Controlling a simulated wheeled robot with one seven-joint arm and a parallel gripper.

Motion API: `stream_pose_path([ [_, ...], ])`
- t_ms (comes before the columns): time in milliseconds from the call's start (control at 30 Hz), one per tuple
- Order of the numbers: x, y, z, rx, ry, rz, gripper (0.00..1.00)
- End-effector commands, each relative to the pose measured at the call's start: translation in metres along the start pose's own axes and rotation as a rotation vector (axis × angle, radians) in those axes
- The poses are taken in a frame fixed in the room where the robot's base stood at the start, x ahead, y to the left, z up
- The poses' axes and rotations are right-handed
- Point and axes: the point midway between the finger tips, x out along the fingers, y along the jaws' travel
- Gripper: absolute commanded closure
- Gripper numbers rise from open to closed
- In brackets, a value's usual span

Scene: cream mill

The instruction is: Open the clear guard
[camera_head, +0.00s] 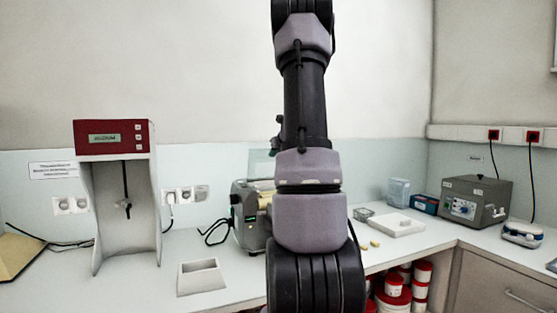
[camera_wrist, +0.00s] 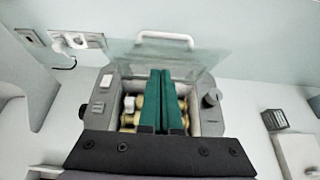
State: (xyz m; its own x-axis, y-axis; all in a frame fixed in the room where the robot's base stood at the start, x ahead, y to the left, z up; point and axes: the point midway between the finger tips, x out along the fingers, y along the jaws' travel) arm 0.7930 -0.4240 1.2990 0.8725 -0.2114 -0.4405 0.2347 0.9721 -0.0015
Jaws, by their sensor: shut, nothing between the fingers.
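The mill (camera_head: 250,217) is a grey machine on the bench, partly hidden by my arm in the head view. In the wrist view its grey housing (camera_wrist: 104,97) surrounds brass-coloured rollers (camera_wrist: 126,119). The clear guard (camera_wrist: 200,62) stands raised at the far side of the housing, with a white handle (camera_wrist: 165,36) along its outer edge. Its clear panel (camera_head: 261,161) also shows above the mill in the head view. My gripper (camera_wrist: 161,72) has its green fingers together and empty, over the roller opening, pointing toward the guard. Whether they touch it I cannot tell.
A red-topped grey stand (camera_head: 112,138) is at the left, with a small white block (camera_head: 200,278) in front. To the right are a white tray (camera_head: 398,226), a clear box (camera_head: 398,192) and a grey instrument (camera_head: 476,201). A knob (camera_wrist: 212,98) sits on the mill's right side.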

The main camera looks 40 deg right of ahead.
Motion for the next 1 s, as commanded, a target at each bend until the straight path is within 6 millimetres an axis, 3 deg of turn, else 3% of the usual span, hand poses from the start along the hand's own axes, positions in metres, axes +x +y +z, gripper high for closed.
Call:
stream_pose_path([
  [200, 0.013, 0.011, 0.025, -0.002, -0.002, 0.003, 1.0],
  [533, 0.046, 0.011, 0.056, -0.001, -0.002, 0.002, 1.0],
  [1000, 0.078, 0.01, 0.074, 0.0, -0.002, 0.001, 1.0],
])
